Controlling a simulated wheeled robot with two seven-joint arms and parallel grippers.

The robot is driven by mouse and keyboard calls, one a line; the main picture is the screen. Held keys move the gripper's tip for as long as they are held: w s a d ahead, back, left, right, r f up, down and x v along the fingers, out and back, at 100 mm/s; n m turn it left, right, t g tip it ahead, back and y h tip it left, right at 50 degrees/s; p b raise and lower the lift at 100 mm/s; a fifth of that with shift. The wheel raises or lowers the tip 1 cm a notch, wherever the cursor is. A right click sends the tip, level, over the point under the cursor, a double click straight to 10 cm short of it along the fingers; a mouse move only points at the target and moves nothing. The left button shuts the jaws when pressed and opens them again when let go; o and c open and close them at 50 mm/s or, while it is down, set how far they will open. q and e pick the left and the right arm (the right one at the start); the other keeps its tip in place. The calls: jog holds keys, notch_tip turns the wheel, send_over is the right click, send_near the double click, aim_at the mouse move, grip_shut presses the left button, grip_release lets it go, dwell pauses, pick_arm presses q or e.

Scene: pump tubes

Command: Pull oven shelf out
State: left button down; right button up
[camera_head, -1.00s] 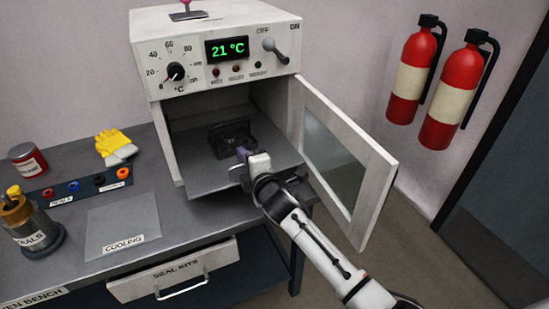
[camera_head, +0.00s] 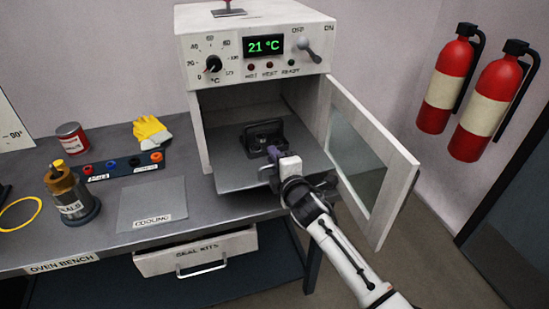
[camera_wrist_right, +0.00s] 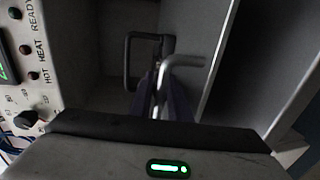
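The oven (camera_head: 215,110) has its door (camera_head: 372,160) open to the right. Its grey shelf (camera_head: 232,178) lies in the chamber with its front edge at the opening. A dark rack-like part (camera_head: 262,136) stands on the shelf; its dark loop also shows in the wrist view (camera_wrist_right: 129,62). My right gripper (camera_head: 273,153) is at the front of the shelf. In the wrist view my right fingers (camera_wrist_right: 163,98) are close together at a light metal bar handle (camera_wrist_right: 186,61); whether they grip it is unclear. My left gripper is not in view.
The cooling mat (camera_head: 152,203), a seals jar (camera_head: 70,195), a red can (camera_head: 73,140) and yellow gloves (camera_head: 152,130) are on the bench left of the oven. The seal kits drawer (camera_head: 196,252) sticks out below. Two fire extinguishers (camera_head: 448,85) hang at right.

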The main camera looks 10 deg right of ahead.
jog(key=p+v, duration=0.1)
jog(key=v, duration=0.9)
jog(key=shift+s, duration=0.15)
jog(key=s+f+m+g, duration=0.3)
jog(key=s+f+m, duration=0.5)
jog(key=s+f, duration=0.3)
jog(key=s+f+m+g+y, duration=0.1)
jog(key=s+f+m+g, duration=0.3)
jog(key=s, duration=1.5)
notch_tip(320, 180, down, 8)
jog(key=m, duration=0.4)
jog(key=shift+s+d+m, duration=0.3)
jog(key=shift+d+m, duration=0.05)
jog(key=shift+m, duration=0.05)
